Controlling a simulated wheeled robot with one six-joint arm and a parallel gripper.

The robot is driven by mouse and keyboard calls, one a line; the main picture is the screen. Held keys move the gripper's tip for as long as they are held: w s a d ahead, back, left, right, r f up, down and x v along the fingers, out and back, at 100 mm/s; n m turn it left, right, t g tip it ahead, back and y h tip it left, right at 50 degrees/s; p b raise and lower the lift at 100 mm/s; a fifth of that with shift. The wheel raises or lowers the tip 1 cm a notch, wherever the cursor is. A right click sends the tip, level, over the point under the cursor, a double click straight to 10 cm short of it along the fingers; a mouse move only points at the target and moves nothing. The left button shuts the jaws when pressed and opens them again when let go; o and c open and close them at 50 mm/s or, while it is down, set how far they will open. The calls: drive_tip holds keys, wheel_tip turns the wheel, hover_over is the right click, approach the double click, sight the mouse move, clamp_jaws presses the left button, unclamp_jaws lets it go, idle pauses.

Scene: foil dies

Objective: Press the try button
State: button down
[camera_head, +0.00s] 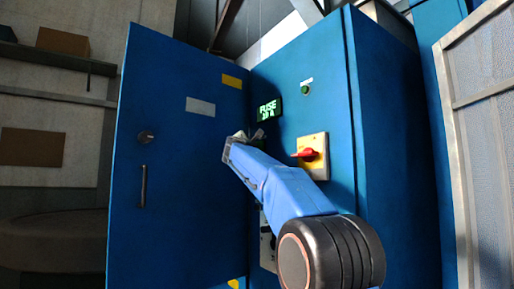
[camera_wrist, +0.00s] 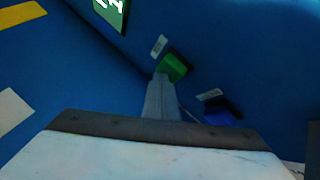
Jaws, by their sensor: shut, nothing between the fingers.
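In the wrist view a green square button (camera_wrist: 174,66) sits on the blue panel, with a small label (camera_wrist: 159,46) beside it. A blue button (camera_wrist: 220,116) with its own label (camera_wrist: 209,94) is lower right. The label text is too small to read, so I cannot tell which is the try button. My gripper (camera_wrist: 160,76) is shut and empty. Its tip overlaps the green button's lower-left edge; I cannot tell if they touch. In the head view my gripper (camera_head: 260,137) is just below the lit display (camera_head: 268,110), and my arm hides the buttons.
The blue cabinet door (camera_head: 180,150) stands left of the panel. A red rotary switch (camera_head: 306,153) on a yellow plate protrudes right of my gripper. A small green round fitting (camera_head: 305,90) is above it. A mesh panel (camera_head: 485,150) stands far right.

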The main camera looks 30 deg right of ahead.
idle(0.3)
drive_tip(key=shift+a, duration=0.9)
drive_tip(key=shift+a, duration=0.15)
drive_tip(key=a, duration=0.4)
drive_tip(key=shift+s+a, duration=0.15)
drive_tip(key=shift+a, duration=0.2)
idle(0.6)
